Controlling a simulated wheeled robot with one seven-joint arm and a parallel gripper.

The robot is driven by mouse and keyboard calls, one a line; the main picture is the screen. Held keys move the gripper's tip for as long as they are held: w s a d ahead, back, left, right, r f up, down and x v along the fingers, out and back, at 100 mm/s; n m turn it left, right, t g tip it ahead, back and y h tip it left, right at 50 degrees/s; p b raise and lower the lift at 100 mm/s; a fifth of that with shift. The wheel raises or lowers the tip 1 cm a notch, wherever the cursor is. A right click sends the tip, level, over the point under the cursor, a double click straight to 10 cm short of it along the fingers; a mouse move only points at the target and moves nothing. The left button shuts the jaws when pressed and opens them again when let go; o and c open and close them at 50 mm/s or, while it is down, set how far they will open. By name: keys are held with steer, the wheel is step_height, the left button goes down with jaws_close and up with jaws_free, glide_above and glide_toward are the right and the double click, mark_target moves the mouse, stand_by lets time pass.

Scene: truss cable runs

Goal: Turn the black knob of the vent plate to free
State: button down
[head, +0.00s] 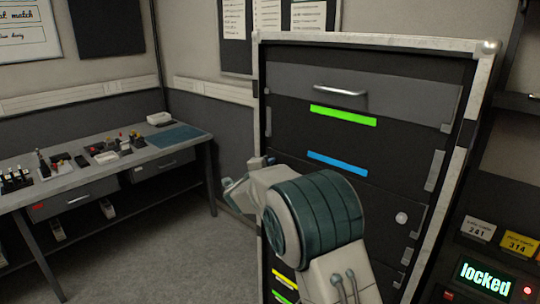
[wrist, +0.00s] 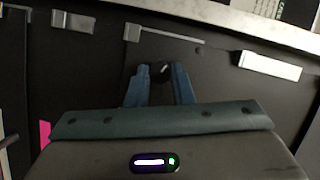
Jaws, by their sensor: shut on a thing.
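In the wrist view my gripper (wrist: 159,76) has its two blue fingers closed on the sides of the small black knob (wrist: 159,70). A short pale mark shows on the knob's face. The knob sits on a dark plate (wrist: 222,84), which I take to be the vent plate; the lower part is covered by my gripper's body. In the head view my arm stands in front of the dark rack, and the knob and my fingertips are hidden or too small to make out.
The rack's drawer (head: 360,90) has a metal handle and bears a green strip below. A pale round knob (head: 401,218) sits further right. A display at the right (head: 486,278) reads "locked". A workbench (head: 100,165) with small items stands left; open floor lies between.

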steer(key=n+p, duration=0.1)
steer(key=p, duration=0.2)
steer(key=n+g+p, duration=0.1)
steer(key=p, duration=0.2)
steer(key=n+g+p, duration=0.1)
steer(key=n+p, duration=0.1)
steer(key=p, duration=0.1)
steer(key=shift+w+a+r+h, duration=0.1)
steer(key=shift+r+h, duration=0.2)
steer(key=shift+h, duration=0.1)
steer(key=shift+f+n+p, duration=0.1)
steer(key=shift+n+p, duration=0.2)
steer(key=shift+p, duration=0.05)
steer(key=c, duration=1.3)
jaws_free()
steer(key=shift+o, duration=0.2)
steer(key=b+v, duration=0.4)
steer(key=v, duration=1)
steer(key=shift+r, duration=0.2)
steer(key=shift+w, duration=0.2)
